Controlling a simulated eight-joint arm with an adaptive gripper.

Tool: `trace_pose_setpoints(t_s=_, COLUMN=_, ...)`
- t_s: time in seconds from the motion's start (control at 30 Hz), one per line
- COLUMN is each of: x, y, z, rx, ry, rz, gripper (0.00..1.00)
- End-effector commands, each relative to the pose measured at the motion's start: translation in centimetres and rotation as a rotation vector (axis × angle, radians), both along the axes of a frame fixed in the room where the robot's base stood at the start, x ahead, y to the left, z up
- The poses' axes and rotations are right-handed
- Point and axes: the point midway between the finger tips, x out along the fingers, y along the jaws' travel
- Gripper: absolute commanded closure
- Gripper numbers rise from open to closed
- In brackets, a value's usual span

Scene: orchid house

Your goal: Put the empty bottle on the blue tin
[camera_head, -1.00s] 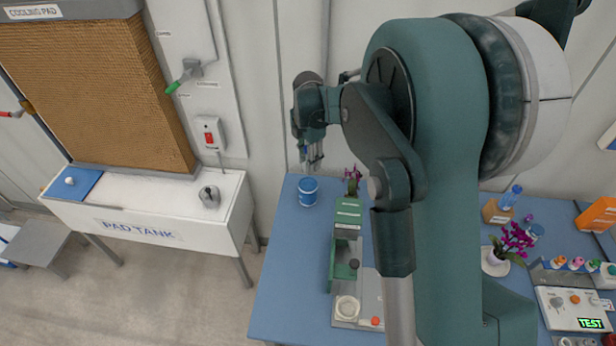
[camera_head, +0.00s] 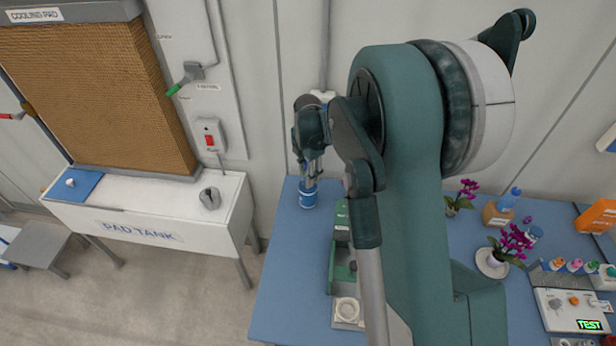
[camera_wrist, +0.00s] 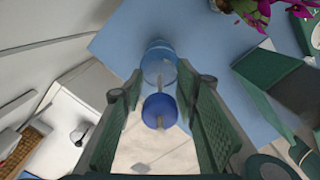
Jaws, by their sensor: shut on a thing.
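The blue tin (camera_head: 308,198), with a pale band, stands near the left back corner of the blue bench. My gripper (camera_head: 313,172) is directly above it in the head view, pointing down. In the wrist view my gripper (camera_wrist: 158,82) is shut on the bottle (camera_wrist: 158,62), which looks clear and bluish with a dark blue round top between the fingers. The bottle is small and mostly covered by my gripper in the head view. I cannot tell whether its base touches the tin. The tin cannot be told apart behind the bottle in the wrist view.
A green tool with a tray (camera_head: 343,262) stands right of the tin. The pad tank (camera_head: 140,215) is left of the bench, across a gap.

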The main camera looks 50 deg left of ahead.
Motion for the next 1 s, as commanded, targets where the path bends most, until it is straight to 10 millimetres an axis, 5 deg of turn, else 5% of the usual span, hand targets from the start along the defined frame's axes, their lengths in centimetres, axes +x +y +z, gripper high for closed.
trace_pose_setpoints(t_s=0.63, x=0.0, y=0.0, z=-1.6, rx=0.0, ry=0.0, rz=0.0, gripper=0.79)
trace_pose_setpoints(t_s=0.67, x=0.0, y=0.0, z=-1.5, rx=0.0, ry=0.0, rz=0.0, gripper=0.66)
trace_pose_setpoints(t_s=0.73, x=0.0, y=0.0, z=-1.4, rx=0.0, ry=0.0, rz=0.0, gripper=0.56)
trace_pose_setpoints(t_s=1.0, x=0.0, y=0.0, z=-1.4, rx=0.0, ry=0.0, rz=0.0, gripper=0.55)
